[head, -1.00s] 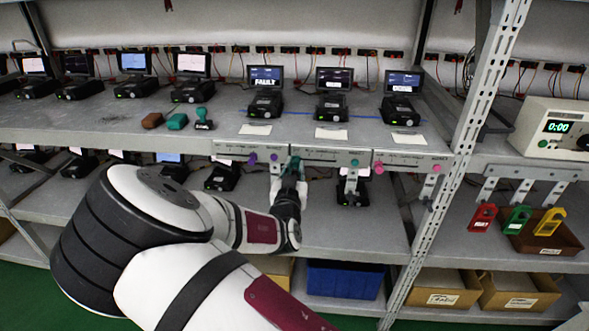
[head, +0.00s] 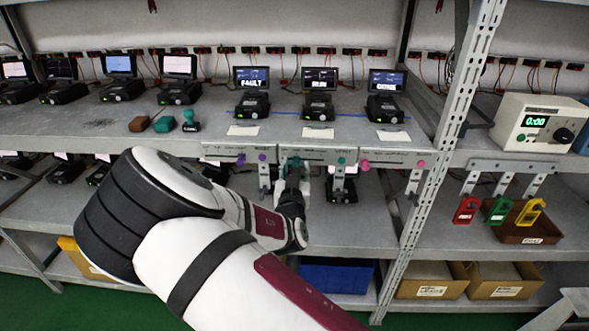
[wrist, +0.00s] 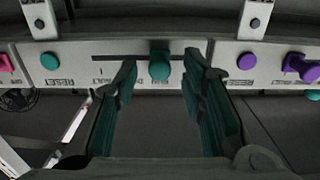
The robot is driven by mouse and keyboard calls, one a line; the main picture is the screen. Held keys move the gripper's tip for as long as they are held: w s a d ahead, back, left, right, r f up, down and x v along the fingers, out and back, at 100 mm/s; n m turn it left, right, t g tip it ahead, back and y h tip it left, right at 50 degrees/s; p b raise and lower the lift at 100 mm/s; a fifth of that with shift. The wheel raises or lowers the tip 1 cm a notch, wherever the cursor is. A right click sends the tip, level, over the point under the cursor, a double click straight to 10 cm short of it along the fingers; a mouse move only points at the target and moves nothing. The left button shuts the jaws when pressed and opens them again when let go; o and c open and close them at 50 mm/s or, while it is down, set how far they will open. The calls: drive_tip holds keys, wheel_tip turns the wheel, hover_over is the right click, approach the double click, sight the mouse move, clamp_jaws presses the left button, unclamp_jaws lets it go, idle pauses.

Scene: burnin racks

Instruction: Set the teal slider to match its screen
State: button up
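The teal slider knob (wrist: 159,66) sits on a dark horizontal slot in a pale panel (wrist: 110,47) in the wrist view. My gripper (wrist: 162,72) is open, with one finger on each side of the knob and visible gaps. In the head view my gripper (head: 291,178) is at the shelf's front edge, below the middle panel, and largely covers the slider. A separate round teal button (wrist: 50,61) is left of the slot in the wrist view. The middle screen (head: 320,79) stands above this panel; its white word is too small to read surely.
The purple knob (wrist: 301,66) and pink knob (head: 365,164) belong to neighbouring panels. The left screen (head: 251,78) reads FAULT. Metal brackets (wrist: 254,18) hang near the fingers. A rack post (head: 437,140) stands to the right. Three stamp-like pieces (head: 164,123) lie on the shelf.

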drive_tip(key=s, duration=1.2)
drive_tip(key=shift+a, duration=0.25)
drive_tip(key=d+m+g+h, duration=0.1)
drive_tip(key=d+m+g, duration=0.2)
drive_tip(key=d+g, duration=0.2)
drive_tip(key=s+d+r+n+g+y, duration=0.2)
drive_tip(key=s+d+r+g+y, duration=0.35)
drive_tip(key=s+r, duration=0.8)
drive_tip(key=s+d+r+n+g+h, duration=0.1)
drive_tip(key=s+d+r+h, duration=0.3)
drive_tip(key=s+d, duration=0.7)
drive_tip(key=s+r+g, duration=0.1)
drive_tip(key=s+r, duration=0.1)
drive_tip(key=s, duration=0.1)
drive_tip(key=shift+s+r, duration=0.3)
